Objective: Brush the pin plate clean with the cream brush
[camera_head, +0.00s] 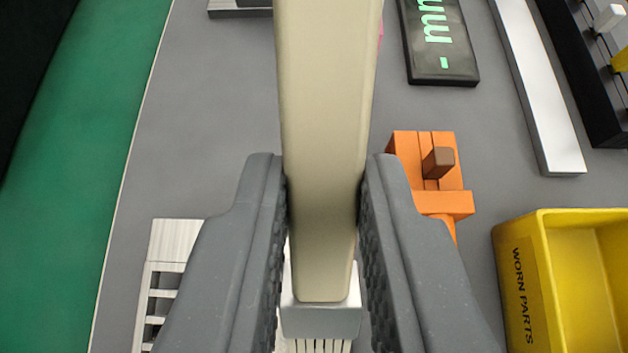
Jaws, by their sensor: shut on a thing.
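My gripper (322,205) is shut on the cream brush (326,110), with one dark ridged finger on each side of its handle. The handle runs from the top edge of the view down between the fingers. Its grey ferrule (321,318) and the tops of the pale bristles (318,346) show at the bottom edge; the bristle ends are out of view. A pale slotted metal piece (176,240) shows at the lower left, partly hidden by the left finger. I cannot tell whether it is the pin plate.
A yellow bin (520,235) marked "WORN PARTS" stands at the lower right. An orange fixture (445,202) with a brown peg is close beside the right finger. A black display (437,40), a light metal bar (540,90) and a dark rack (590,75) lie beyond.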

